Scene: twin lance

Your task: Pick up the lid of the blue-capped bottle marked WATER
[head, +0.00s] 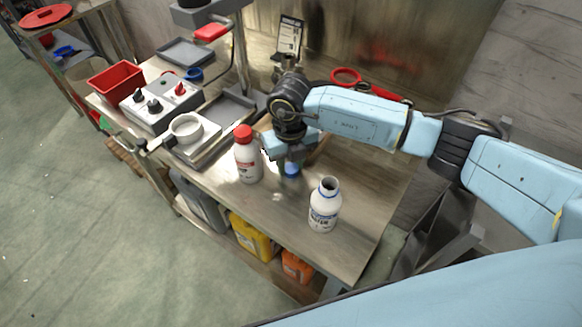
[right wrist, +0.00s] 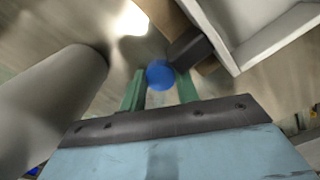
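The bottle marked WATER (head: 323,212) stands upright and uncapped on the metal bench, with a blue ring at its neck. A small blue lid (head: 291,170) is apart from it, to its left, below my right gripper (head: 290,160). In the right wrist view the lid (right wrist: 160,74) sits between the two green fingertips of my right gripper (right wrist: 162,82), close to both. I cannot tell whether the fingers press on it, or whether it rests on the bench. My left gripper is not in view.
A red-capped white bottle (head: 248,158) stands just left of my right gripper. A grey tray (head: 228,108), a control box (head: 158,103) and a red bin (head: 115,83) lie farther left. Red-handled tools (head: 372,92) lie behind my arm. The bench right of the WATER bottle is clear.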

